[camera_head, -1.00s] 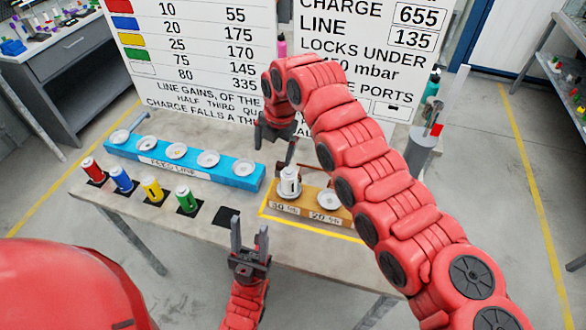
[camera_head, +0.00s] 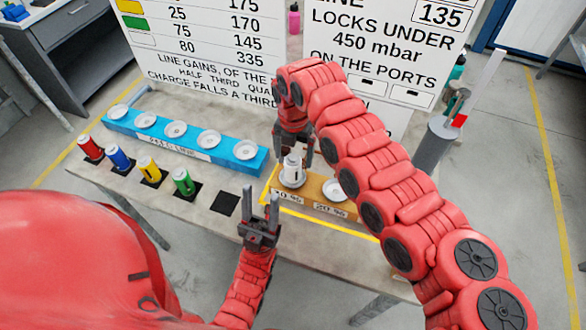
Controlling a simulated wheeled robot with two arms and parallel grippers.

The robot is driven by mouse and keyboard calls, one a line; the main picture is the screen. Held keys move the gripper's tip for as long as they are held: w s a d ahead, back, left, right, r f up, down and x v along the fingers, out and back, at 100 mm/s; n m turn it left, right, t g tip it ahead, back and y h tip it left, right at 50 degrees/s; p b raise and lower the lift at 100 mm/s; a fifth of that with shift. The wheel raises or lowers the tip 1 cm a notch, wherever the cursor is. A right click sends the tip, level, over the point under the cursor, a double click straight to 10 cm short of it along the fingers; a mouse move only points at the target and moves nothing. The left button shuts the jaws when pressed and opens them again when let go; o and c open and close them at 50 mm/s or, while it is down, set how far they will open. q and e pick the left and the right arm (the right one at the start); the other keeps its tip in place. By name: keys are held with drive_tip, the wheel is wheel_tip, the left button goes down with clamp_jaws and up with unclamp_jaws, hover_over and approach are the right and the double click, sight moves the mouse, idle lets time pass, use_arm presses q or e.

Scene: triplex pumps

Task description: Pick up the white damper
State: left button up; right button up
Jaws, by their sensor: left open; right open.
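The white damper (camera_head: 292,174) stands upright in the left seat of the tan two-seat block (camera_head: 313,190). My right gripper (camera_head: 295,152) is open, pointing down just behind and above the damper's top, with a finger to either side of it in the picture. Whether the fingers touch it cannot be told. My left gripper (camera_head: 260,208) is open and empty, with fingers pointing up, in front of the block's left end.
Red (camera_head: 90,148), blue (camera_head: 120,158), yellow (camera_head: 150,169) and green (camera_head: 183,182) dampers stand on dark pads at left; one pad (camera_head: 225,204) is bare. A blue rail (camera_head: 228,163) with several empty seats lies behind. The block's right seat (camera_head: 335,189) is empty. Sign boards (camera_head: 385,50) stand behind.

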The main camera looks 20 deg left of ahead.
wheel_tip(320, 180, down, 6)
drive_tip(key=shift+r, duration=0.2)
drive_tip(key=shift+a, duration=0.1)
clamp_jaws()
idle(0.4)
